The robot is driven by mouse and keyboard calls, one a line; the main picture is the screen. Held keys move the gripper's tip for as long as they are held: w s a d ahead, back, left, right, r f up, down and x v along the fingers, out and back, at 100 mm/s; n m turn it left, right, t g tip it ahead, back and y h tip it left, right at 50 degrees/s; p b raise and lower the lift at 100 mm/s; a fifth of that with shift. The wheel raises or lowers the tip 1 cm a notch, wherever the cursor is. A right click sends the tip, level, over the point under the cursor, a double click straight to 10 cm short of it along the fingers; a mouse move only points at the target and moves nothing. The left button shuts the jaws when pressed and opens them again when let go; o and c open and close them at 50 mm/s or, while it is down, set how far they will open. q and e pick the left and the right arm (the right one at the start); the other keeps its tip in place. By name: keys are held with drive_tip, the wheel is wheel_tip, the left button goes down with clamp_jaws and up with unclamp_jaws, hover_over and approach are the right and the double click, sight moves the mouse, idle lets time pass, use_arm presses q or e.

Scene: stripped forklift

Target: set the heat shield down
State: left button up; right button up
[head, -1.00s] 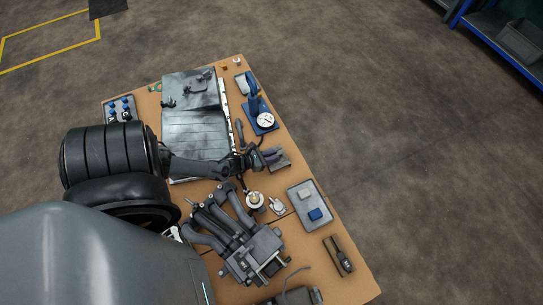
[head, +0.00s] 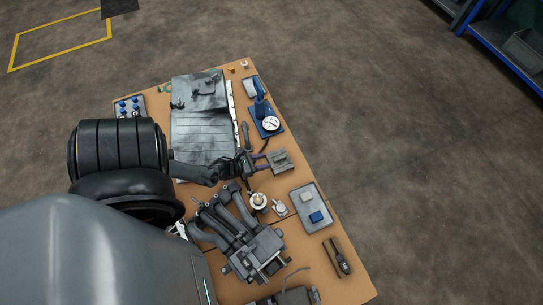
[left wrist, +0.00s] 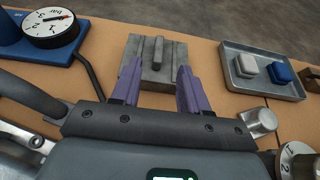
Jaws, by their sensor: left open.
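A grey metal piece with a raised rib (head: 281,161), which may be the heat shield, rests on the brown table by its right edge. In the left wrist view the grey piece (left wrist: 172,58) lies flat beyond my fingers, its rib standing between their lines. My left gripper (head: 264,162) is open. In the left wrist view its two purple fingers (left wrist: 159,80) are spread, with nothing held between them. The tips overlap the near part of the piece in the picture; I cannot tell whether they touch it. My right gripper is not in view.
A blue stand with a dial gauge (head: 270,123) is above the piece. A grey tray (head: 322,198) with a white and a blue block is below right. A large silver panel (head: 200,130) and a pipe manifold (head: 245,235) lie left and below. Table edge is close right.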

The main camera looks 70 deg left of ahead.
use_arm(q)
drive_tip(key=p+v, duration=0.2)
drive_tip(key=v, duration=0.2)
drive_tip(key=w+d+r+n+g, duration=0.2)
drive_tip(key=w+d+r+n, duration=0.15)
drive_tip(key=d+n, duration=0.5)
drive_tip(key=w+d+r+n+g, duration=0.25)
drive_tip(key=w+d+n, duration=0.25)
drive_tip(key=d+n, duration=0.4)
drive_tip(key=s+d+r+n+g, duration=0.1)
drive_tip(key=d+r+n, duration=0.2)
drive_tip(key=r+n, duration=0.2)
drive_tip(key=s+d+r+n+g, duration=0.2)
drive_tip(key=r+n, duration=0.3)
drive_tip(key=r, duration=0.4)
drive_tip(key=s+d+r+n+g+h, duration=0.1)
drive_tip(key=d+r+n+g, duration=0.1)
drive_tip(key=r+n, duration=0.3)
wheel_tip(320, 180, up, 3)
drive_tip(key=shift+s+d+f+n, duration=0.1)
drive_tip(key=shift+s+d+n, duration=0.25)
drive_tip(key=shift+d, duration=0.45)
